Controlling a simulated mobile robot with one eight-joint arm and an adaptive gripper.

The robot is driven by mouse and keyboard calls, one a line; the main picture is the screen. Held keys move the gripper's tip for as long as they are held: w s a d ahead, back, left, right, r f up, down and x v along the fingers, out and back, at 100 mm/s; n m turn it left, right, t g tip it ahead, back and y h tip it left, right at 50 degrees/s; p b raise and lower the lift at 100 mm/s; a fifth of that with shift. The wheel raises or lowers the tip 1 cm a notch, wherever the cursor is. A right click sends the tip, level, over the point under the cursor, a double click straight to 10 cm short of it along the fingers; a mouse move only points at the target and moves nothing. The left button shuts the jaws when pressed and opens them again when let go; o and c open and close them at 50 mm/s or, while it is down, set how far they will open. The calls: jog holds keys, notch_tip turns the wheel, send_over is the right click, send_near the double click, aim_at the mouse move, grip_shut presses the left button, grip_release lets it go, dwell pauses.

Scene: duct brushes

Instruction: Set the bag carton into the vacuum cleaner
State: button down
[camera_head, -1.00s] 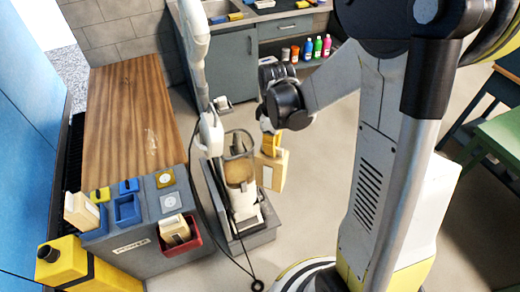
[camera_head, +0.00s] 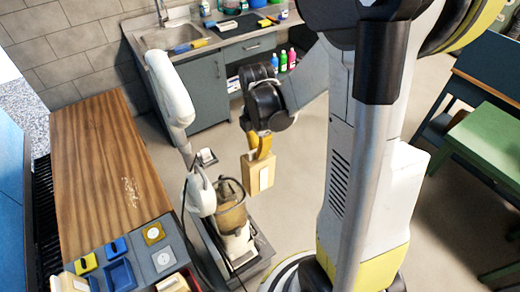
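The bag carton (camera_head: 258,176) is a tan box with a white label. It hangs upright below my gripper (camera_head: 261,154), whose yellow fingers are closed on its top. The vacuum cleaner (camera_head: 231,208) stands upright on a grey base, with a clear brownish canister, a white lower body and a long white handle (camera_head: 170,88). The carton is up and to the right of the canister in the picture, and a gap of floor shows between them. The opening inside the canister is hard to make out.
A wooden-topped bench (camera_head: 95,170) with blue and yellow trays stands at the left. A sink counter (camera_head: 200,40) with bottles is at the back. A green table (camera_head: 490,140) is at the right. Open floor lies behind the vacuum cleaner.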

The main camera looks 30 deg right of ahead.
jog(key=shift+w+a, duration=0.1)
jog(key=shift+a, duration=0.65)
jog(key=w+a+p, duration=0.1)
jog(key=w+a, duration=0.3)
jog(key=a, duration=0.5)
jog(key=shift+a, duration=0.25)
jog(key=shift+w, duration=0.1)
jog(key=shift+f, duration=0.1)
notch_tip(320, 180, down, 18)
jog(key=b, duration=1.6)
dwell(0.4)
jog(key=c, duration=1.5)
grip_release()
jog(key=shift+c, duration=0.2)
